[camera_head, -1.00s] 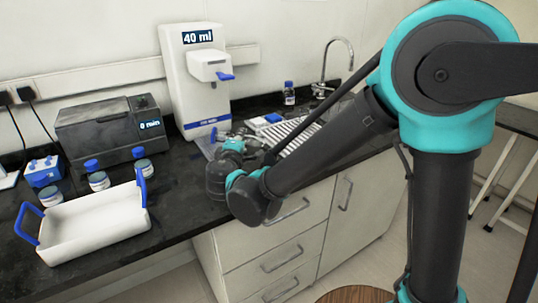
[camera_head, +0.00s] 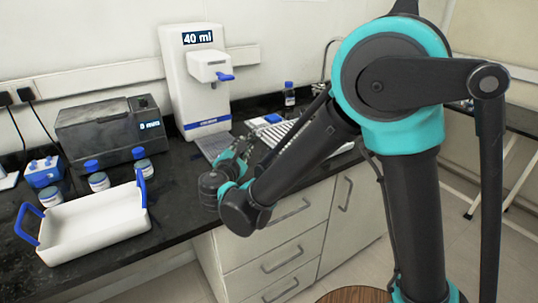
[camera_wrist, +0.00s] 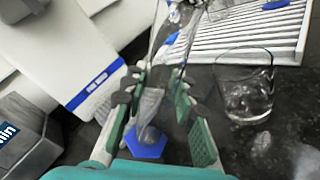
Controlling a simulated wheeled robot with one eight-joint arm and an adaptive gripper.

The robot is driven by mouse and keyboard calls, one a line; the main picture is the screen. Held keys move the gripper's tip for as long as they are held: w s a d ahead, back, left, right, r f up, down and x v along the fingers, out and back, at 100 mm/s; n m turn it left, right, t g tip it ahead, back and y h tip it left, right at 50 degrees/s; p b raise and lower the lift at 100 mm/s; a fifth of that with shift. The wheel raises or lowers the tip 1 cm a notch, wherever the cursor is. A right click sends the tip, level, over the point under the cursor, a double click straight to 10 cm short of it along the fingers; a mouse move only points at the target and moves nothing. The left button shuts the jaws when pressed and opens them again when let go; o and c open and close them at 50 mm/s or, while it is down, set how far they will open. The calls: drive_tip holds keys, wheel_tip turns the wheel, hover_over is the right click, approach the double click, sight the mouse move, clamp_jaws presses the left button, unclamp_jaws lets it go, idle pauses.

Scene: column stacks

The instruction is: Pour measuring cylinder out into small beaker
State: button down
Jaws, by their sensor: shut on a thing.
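My gripper (camera_wrist: 160,80) is shut on the clear measuring cylinder (camera_wrist: 150,103), which shows between its green-padded fingers in the wrist view. The cylinder's blue six-sided foot (camera_wrist: 146,143) is towards the camera, and its clear body runs up towards the top of the view. I cannot tell its tilt for sure or whether it holds liquid. A clear glass small beaker (camera_wrist: 245,88) stands upright on the dark bench, right of my gripper and apart from it. In the head view my gripper (camera_head: 238,152) is over the bench before the dispenser; the beaker cannot be made out there.
A white dispenser (camera_head: 198,80) reading 40 ml stands behind my gripper. A ribbed white drying rack (camera_wrist: 240,30) lies beyond the beaker. A dark heater box (camera_head: 100,128), several blue-lidded jars (camera_head: 98,181) and a white tray (camera_head: 90,243) stand left. A blue-capped bottle (camera_head: 289,95) stands behind.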

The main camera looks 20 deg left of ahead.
drive_tip(key=shift+r+n, duration=0.2)
drive_tip(key=shift+n, duration=0.3)
drive_tip(key=n, duration=0.1)
drive_tip(key=a+n, duration=0.1)
drive_tip(key=shift+s+r+n, duration=0.15)
drive_tip(key=shift+r+n, duration=0.1)
drive_tip(key=shift+n, duration=0.05)
drive_tip(key=shift+a+n+t, duration=0.35)
drive_tip(key=shift+n+t, duration=0.05)
drive_tip(key=shift+n, duration=0.8)
drive_tip(key=shift+a+f+n+h, duration=0.15)
drive_tip(key=shift+n+h, duration=0.15)
drive_tip(key=shift+n, duration=0.6)
